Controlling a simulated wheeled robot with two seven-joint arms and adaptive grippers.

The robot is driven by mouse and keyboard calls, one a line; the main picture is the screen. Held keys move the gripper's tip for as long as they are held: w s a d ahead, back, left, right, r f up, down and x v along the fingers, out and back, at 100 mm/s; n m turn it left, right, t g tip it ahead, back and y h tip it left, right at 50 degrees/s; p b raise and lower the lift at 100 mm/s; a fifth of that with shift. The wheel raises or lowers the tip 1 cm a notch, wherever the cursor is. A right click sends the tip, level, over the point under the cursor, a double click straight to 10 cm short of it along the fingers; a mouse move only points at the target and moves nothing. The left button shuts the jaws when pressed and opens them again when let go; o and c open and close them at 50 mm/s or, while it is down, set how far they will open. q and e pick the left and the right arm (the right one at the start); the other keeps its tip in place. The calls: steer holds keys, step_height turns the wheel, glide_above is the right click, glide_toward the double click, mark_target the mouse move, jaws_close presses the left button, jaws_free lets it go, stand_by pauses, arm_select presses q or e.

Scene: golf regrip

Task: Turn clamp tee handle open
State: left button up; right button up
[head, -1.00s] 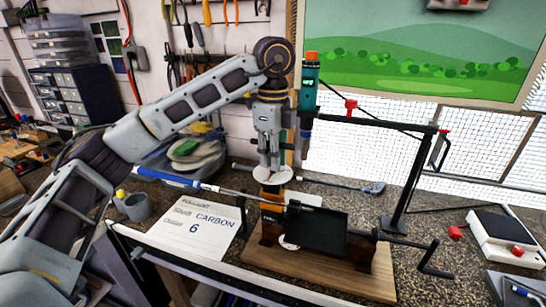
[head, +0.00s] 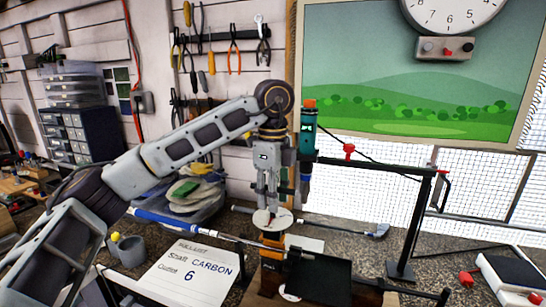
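The clamp's black block (head: 320,279) sits at the bottom centre of the head view on a wooden base, cut by the lower picture edge. A piece of the dark tee handle (head: 441,297) shows at the bottom right of it; the rest is out of frame. A club with a blue grip (head: 155,217) runs from the left into the clamp. My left gripper (head: 267,204) points down above the clamp's left side, just over a white disc (head: 283,221) with orange below it. It is away from the tee handle. Its finger gap is unclear. My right gripper is out of view.
A black stand (head: 405,235) with a teal tool (head: 307,140) rises behind the clamp. A paper card (head: 190,272) and grey cup (head: 131,250) lie left. A white-framed device (head: 510,275) is at the right edge.

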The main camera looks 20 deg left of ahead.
arm_select(q)
steer(key=shift+r, duration=5.2)
steer(key=shift+r, duration=0.1)
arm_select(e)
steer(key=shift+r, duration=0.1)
arm_select(q)
step_height(320, 180, up, 10)
steer(key=p, duration=0.9)
steer(key=shift+f+p, duration=0.25)
steer(key=shift+p, duration=0.05)
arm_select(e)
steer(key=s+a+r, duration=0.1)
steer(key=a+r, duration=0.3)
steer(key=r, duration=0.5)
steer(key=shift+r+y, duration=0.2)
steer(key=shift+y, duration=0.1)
arm_select(q)
steer(key=shift+r, duration=0.1)
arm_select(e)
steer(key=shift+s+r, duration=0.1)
